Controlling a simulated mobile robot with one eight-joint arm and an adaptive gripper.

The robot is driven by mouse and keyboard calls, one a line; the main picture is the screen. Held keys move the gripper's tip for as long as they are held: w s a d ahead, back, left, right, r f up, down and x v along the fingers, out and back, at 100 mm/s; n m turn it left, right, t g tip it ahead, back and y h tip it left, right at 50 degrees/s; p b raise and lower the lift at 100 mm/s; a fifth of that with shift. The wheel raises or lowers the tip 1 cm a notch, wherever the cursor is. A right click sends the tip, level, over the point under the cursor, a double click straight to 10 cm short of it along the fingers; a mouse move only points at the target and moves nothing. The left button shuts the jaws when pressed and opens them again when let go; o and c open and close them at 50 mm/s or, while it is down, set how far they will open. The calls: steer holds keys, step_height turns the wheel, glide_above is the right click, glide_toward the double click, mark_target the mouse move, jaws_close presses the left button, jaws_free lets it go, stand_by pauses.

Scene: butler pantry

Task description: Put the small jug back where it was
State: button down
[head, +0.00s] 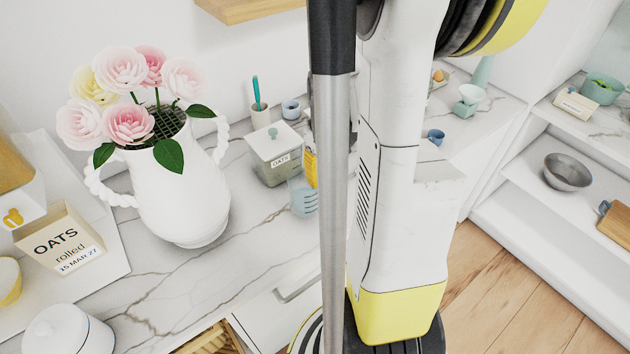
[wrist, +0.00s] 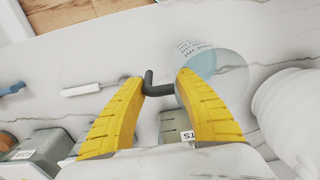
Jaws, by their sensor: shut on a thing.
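The small jug (head: 303,198) is clear glass with a bluish tint and shows over the marble counter, left of my arm in the head view. In the head view only part of a yellow finger (head: 311,168) shows beside the jug; my arm hides the rest. I cannot tell whether the jug touches the counter.
A lidded oats canister (head: 275,158) stands close behind the jug. A white vase (head: 183,205) of flowers stands to the left. Bare marble (head: 215,265) lies in front of the vase.

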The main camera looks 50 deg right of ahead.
steer(key=shift+f+b, duration=0.7)
steer(key=shift+f, duration=1.2)
steer(key=shift+f, duration=0.1)
steer(key=shift+f, duration=0.2)
steer(key=c, duration=0.9)
jaws_free()
steer(key=shift+r, duration=0.1)
steer(key=shift+c, duration=0.2)
steer(key=shift+r, duration=0.15)
